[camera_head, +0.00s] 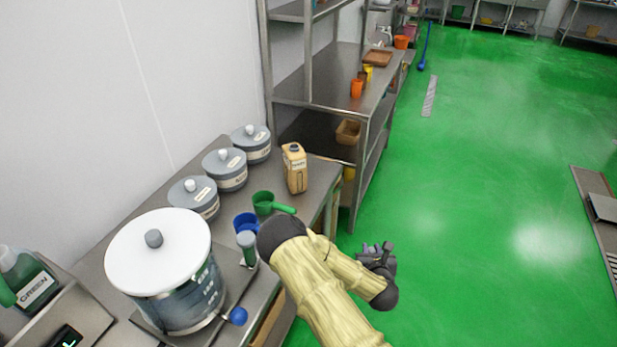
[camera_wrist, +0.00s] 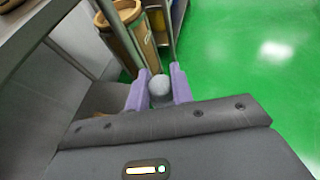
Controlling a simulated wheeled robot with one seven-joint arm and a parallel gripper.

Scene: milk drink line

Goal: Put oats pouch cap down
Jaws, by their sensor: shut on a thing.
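My gripper (camera_wrist: 158,88) is shut on a small grey rounded cap (camera_wrist: 159,86), which sits between the two purple fingers in the wrist view. In the head view my gripper (camera_head: 380,256) is beyond the right edge of the worktop (camera_head: 322,172), over the green floor. The cap cannot be made out there. A tan container (camera_head: 295,170) with a dark top and a small label stands upright at the far end of the worktop. Its label is too small to read, so I cannot tell if it is the oats pouch.
Green (camera_head: 264,203) and blue (camera_head: 246,222) scoops lie on the worktop near three grey lidded canisters (camera_head: 229,177). A large white-lidded pot (camera_head: 158,250) stands nearer. A metal shelf rack (camera_head: 330,95) rises behind. In the wrist view a tan bin (camera_wrist: 125,42) stands ahead.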

